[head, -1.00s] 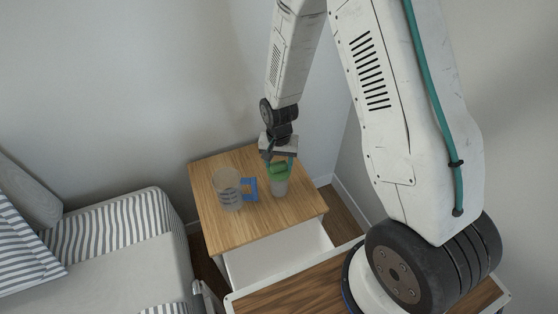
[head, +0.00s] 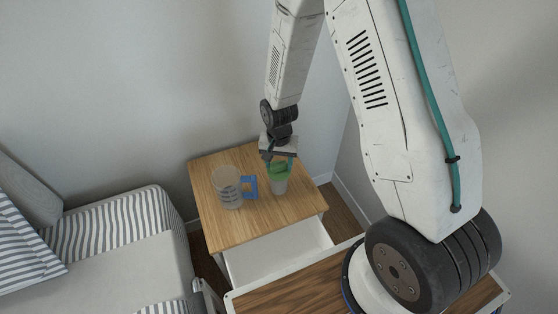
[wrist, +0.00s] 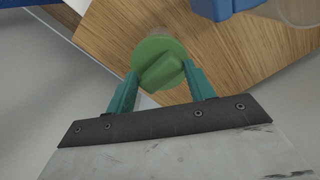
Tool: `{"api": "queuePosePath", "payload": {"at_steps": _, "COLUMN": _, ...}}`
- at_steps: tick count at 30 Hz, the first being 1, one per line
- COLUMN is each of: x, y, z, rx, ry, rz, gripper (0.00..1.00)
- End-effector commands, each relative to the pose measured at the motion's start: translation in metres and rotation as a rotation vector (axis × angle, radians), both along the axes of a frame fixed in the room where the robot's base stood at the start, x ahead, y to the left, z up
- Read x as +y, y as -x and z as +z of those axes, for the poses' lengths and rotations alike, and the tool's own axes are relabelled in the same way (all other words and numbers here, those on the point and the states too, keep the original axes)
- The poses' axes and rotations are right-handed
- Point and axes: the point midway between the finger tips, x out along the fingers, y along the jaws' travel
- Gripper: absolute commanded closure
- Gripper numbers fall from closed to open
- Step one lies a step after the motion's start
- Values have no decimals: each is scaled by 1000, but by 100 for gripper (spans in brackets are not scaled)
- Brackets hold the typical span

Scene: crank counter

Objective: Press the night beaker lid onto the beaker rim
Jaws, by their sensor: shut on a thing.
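The green lid (head: 279,168) is at the top of the small clear beaker (head: 280,186), which stands on the right part of the wooden nightstand top. The lid looks at rim height; I cannot tell whether it is fully seated. In the wrist view the lid is a round green disc with a raised grip bar (wrist: 161,71). My gripper (head: 280,160) points down from above, its teal fingers shut on the lid, one on each side (wrist: 163,84).
A larger clear mug (head: 228,188) with dark markings and a blue handle (head: 250,187) stands just left of the beaker on the nightstand (head: 238,232). An open white drawer (head: 275,257) juts out below. A bed (head: 110,245) is at left; walls stand behind and right.

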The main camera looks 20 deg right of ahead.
Motion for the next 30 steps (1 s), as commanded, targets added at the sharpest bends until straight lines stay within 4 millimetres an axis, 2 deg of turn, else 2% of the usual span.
{"api": "queuePosePath", "payload": {"at_steps": 14, "x": 0, "y": 0, "z": -7, "rx": 0, "ry": 0, "rz": 0, "gripper": 67}}
{"api": "queuePosePath", "payload": {"at_steps": 15, "x": 0, "y": 0, "z": -7, "rx": 0, "ry": 0, "rz": 0, "gripper": 38}}
{"api": "queuePosePath", "payload": {"at_steps": 17, "x": 0, "y": 0, "z": -7, "rx": 0, "ry": 0, "rz": 0, "gripper": 22}}
{"api": "queuePosePath", "payload": {"at_steps": 26, "x": 0, "y": 0, "z": -6, "rx": -1, "ry": 1, "rz": 0, "gripper": 21}}
{"api": "queuePosePath", "payload": {"at_steps": 30, "x": 0, "y": -1, "z": 8, "rx": -5, "ry": 0, "rz": 0, "gripper": 21}}
